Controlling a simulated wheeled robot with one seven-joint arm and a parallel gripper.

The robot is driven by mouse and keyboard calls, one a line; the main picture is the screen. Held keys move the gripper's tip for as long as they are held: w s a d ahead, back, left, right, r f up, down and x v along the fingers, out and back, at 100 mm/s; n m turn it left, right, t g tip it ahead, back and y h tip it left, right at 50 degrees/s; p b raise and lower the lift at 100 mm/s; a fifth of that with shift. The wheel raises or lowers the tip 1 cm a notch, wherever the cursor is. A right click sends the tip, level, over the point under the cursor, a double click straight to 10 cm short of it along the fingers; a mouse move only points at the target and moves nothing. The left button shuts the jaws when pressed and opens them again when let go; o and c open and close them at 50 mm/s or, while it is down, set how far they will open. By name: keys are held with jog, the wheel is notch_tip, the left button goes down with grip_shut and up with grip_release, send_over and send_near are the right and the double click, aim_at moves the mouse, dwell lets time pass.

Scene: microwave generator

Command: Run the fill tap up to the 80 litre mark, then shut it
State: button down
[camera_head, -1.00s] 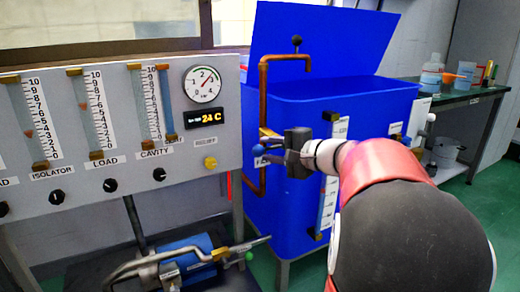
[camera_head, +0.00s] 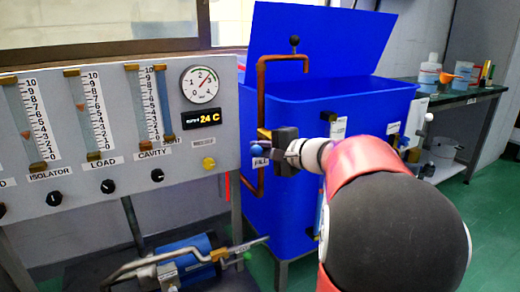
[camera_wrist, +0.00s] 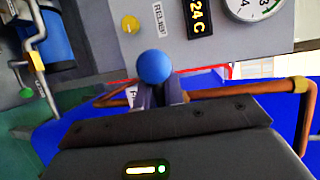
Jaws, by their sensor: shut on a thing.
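The fill tap (camera_head: 265,133) sits on the copper pipe in front of the blue tank (camera_head: 290,190). Its lever ends in a blue ball knob (camera_head: 257,149), just above a FILL label (camera_head: 260,162). My gripper (camera_head: 274,146) is shut on the tap lever, just behind the knob. In the wrist view the blue knob (camera_wrist: 154,67) stands beyond the closed fingers (camera_wrist: 160,93). The tank's level gauge (camera_head: 338,128) shows only at its top and a strip lower down; my arm hides most of it, and I cannot read the level.
The grey panel (camera_head: 200,150) with flow tubes, a dial and a 24 C display stands close on the left. A blue pump (camera_head: 190,258) is below it. A bench (camera_head: 465,97) with bottles stands at the right. The tank lid is raised.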

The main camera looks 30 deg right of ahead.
jog(key=shift+a+f+b, duration=0.1)
jog(key=shift+a+b, duration=0.05)
jog(key=shift+b, duration=0.15)
jog(key=shift+m+b, duration=0.4)
jog(key=shift+b, duration=0.1)
jog(key=shift+r+m+t+y+b, duration=0.4)
jog(key=shift+r+m+t+y, duration=0.1)
jog(key=shift+r+m, duration=0.4)
jog(key=c, duration=1.5)
grip_release()
jog(key=shift+s, duration=0.1)
